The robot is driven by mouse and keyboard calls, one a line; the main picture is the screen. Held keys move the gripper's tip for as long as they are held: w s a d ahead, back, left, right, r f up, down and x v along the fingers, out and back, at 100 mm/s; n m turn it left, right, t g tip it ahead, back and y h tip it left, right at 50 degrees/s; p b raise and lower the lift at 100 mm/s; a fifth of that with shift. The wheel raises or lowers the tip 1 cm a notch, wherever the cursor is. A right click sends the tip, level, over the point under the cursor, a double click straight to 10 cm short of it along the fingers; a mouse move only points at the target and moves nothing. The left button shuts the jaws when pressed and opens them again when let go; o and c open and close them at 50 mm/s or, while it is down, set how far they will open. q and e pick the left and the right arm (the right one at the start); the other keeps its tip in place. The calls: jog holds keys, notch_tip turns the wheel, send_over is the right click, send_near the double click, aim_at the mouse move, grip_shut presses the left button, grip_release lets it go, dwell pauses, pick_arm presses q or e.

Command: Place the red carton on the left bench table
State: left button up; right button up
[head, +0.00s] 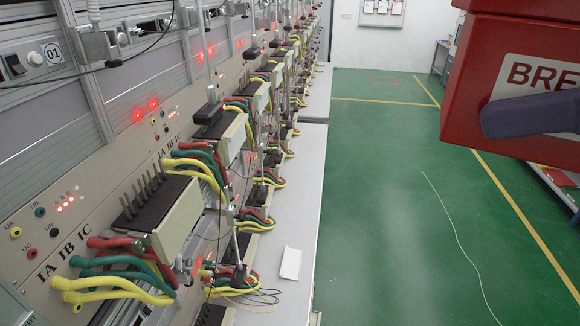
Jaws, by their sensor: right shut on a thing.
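The red carton (473,86) fills the upper right corner of the head view, with a white label that reads "BRE". It is cut off by the picture's edge. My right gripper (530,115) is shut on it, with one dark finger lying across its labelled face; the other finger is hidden. The carton is held in the air, over the green floor side and apart from the bench. The left bench table (304,195) is a long pale top running away along the left side. My left gripper is not in view.
A meter rack with black-topped meters (160,205) and colored cables (115,284) lines the bench's left side. A small white piece (291,263) lies on the near part of the bench.

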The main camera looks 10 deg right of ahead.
jog(key=shift+w+f+b, duration=0.1)
jog(key=shift+f+b, duration=0.35)
jog(key=shift+f, duration=0.1)
jog(key=w+a+f+m+t+b, duration=0.1)
jog(key=w+f+b, duration=0.2)
jog(key=f+b, duration=1.05)
jog(key=w+a+f+h+b, duration=0.1)
jog(key=w+f+b, duration=0.2)
jog(key=f+b, duration=1.05)
jog(key=w+a+f+m+t+b, duration=0.1)
jog(key=w+f+b, duration=0.2)
jog(key=f+b, duration=1.05)
jog(key=w+a+f+b, duration=0.3)
jog(key=a+f+b, duration=0.2)
jog(key=f+b, duration=0.9)
jog(key=w+a+f+n+b, duration=0.15)
jog(key=a+f+b, duration=0.35)
jog(key=f+b, duration=0.9)
jog(key=w+a+f+b, duration=0.3)
jog(key=a+f+b, duration=0.2)
jog(key=f+b, duration=0.9)
jog(key=shift+g, duration=0.4)
notch_tip(320, 180, down, 12)
jog(key=b, duration=0.8)
jog(key=shift+w+f, duration=0.15)
jog(key=shift+f, duration=0.05)
notch_tip(320, 180, down, 5)
jog(key=b, duration=0.3)
jog(key=shift+f, duration=0.2)
